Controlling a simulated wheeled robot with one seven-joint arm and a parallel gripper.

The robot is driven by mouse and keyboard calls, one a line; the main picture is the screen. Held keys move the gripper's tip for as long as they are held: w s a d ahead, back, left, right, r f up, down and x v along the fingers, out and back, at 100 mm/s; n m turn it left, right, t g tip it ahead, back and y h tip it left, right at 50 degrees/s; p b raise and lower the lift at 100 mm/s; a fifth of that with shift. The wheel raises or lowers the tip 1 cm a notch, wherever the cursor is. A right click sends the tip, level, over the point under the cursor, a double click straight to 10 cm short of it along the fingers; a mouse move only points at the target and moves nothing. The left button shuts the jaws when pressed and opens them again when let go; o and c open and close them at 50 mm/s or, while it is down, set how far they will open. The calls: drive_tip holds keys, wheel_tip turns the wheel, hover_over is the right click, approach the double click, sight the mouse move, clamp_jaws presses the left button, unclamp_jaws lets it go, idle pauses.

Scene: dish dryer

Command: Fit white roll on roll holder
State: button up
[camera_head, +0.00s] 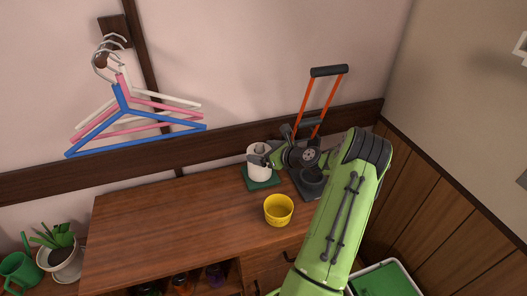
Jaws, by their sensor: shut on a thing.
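The white roll (257,172) is upright over the green square base of the roll holder (272,182), near the back edge of the wooden cabinet top. My gripper (262,157) reaches in from the right and is shut on the upper part of the roll. The gripper's fingers hide part of the roll's top. The roll hides any upright part of the holder, so I cannot tell whether it is around a post or whether it touches the base.
A yellow bowl (278,211) stands on the cabinet top (170,225) in front of the roll. A dark-based object with orange bars (304,103) stands behind my arm. Clothes hangers (135,130) hang on the wall. The cabinet top's left side is clear.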

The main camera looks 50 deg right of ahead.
drive_tip(key=o, duration=1.1)
drive_tip(key=p+v, duration=0.2)
drive_tip(key=v, duration=1.3)
drive_tip(key=shift+s+r, duration=0.2)
drive_tip(key=shift+s, duration=0.1)
